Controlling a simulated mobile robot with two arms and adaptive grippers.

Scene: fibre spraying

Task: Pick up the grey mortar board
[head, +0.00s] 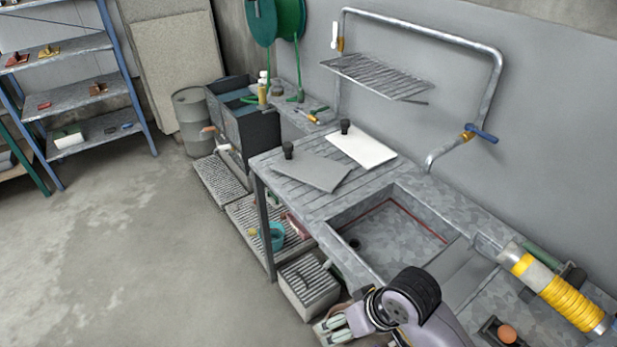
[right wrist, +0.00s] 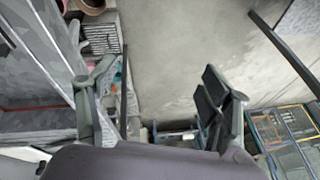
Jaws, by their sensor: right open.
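The grey mortar board (head: 312,172) lies flat on the ribbed drainboard left of the sink, with a black knob-like handle (head: 288,150) at its far left corner. A white board (head: 362,148) with a similar black handle lies just right of it. My right gripper (head: 338,327) is low at the bottom centre of the head view, in front of the sink and well apart from the grey board. Its fingers are spread and empty in the right wrist view (right wrist: 158,100). The grey board does not show in the right wrist view. My left gripper is not in view.
The metal sink (head: 390,245) lies between my right arm and the drainboard. A wall pipe with a blue-handled tap (head: 480,133) and a wire rack (head: 375,77) hang above. A yellow roll (head: 565,295) is at the right. Floor (head: 130,235) at the left is clear.

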